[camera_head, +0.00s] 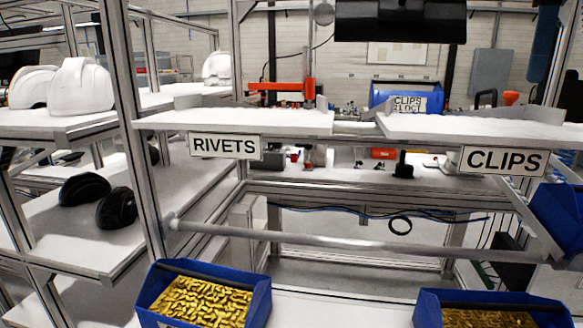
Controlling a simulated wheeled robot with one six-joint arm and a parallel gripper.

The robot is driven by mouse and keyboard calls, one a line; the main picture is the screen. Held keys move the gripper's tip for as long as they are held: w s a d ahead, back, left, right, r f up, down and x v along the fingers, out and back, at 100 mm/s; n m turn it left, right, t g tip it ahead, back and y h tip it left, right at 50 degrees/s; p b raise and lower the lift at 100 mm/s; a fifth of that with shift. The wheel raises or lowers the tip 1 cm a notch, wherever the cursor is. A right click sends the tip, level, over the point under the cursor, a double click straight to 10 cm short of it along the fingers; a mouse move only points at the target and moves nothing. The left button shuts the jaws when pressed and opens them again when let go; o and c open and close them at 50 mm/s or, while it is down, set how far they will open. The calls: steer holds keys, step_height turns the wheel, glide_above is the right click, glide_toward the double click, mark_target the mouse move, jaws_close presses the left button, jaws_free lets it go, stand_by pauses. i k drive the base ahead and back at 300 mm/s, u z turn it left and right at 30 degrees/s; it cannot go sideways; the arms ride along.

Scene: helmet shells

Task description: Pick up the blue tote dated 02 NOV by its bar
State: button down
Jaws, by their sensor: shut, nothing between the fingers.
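A blue tote (262,305) filled with gold-coloured small parts is at the bottom, left of centre, with a dark bar along its back rim. A second blue tote (427,310) with similar parts is at the bottom right, cut off by the frame edge. No date label shows on either. Another blue tote (378,97) stands on the back bench; its label reads CLIPS and seems to read 21 OCT. A blue tote or bin (562,215) is partly visible at the right edge. I can read no 02 NOV label. My gripper is not in view.
White shelves carry signs RIVETS (225,146) and CLIPS (503,161). A horizontal metal rail (330,240) crosses behind the front totes. White helmet shells (78,87) and black shells (117,207) sit on the left rack. Upright posts (135,125) stand at left.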

mark_target(182, 293)
steer(key=k, duration=1)
